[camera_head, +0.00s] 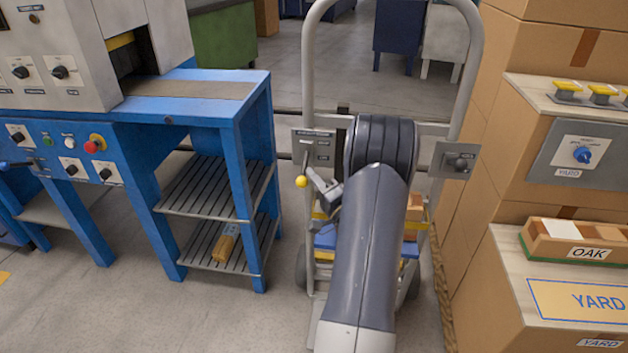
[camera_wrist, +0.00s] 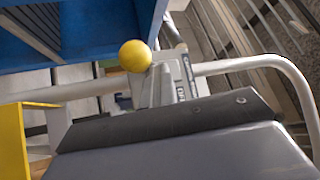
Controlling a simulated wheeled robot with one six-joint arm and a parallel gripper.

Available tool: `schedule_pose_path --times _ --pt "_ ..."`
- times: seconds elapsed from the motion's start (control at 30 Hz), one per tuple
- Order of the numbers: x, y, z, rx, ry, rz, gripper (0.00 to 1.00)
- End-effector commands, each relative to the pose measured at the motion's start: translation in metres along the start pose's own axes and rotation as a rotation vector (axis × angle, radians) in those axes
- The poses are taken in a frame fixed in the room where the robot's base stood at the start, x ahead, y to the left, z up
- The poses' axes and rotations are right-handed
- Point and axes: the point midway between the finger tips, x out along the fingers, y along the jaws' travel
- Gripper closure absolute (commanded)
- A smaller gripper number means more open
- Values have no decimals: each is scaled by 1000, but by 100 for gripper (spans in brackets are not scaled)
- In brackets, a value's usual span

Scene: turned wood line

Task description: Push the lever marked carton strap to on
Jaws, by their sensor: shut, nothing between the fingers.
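A lever with a yellow ball knob (camera_head: 301,181) hangs down from a small grey plate (camera_head: 315,149) on the left upright of a hand truck. The plate's lettering is too small to read surely. My gripper (camera_head: 312,176) is shut and empty, its tip just right of the knob; I cannot tell whether it touches. In the wrist view the yellow knob (camera_wrist: 135,56) shows just beyond the fingertips (camera_wrist: 165,88), slightly left of them. My arm hides the middle of the hand truck.
A blue machine bench (camera_head: 200,105) with slatted shelves and several knobs stands at left. The hand truck frame (camera_head: 310,60) surrounds my arm and carries another grey switch box (camera_head: 456,160). Cardboard cartons (camera_head: 490,180) crowd the right. Floor between bench and truck is clear.

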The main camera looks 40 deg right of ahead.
Motion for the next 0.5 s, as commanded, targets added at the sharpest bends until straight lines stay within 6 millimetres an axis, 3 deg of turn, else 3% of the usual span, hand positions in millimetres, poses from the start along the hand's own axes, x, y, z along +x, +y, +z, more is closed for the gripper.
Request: schedule_pose_path --times 0.5 --pt "-2 19 1 4 2 12 100"
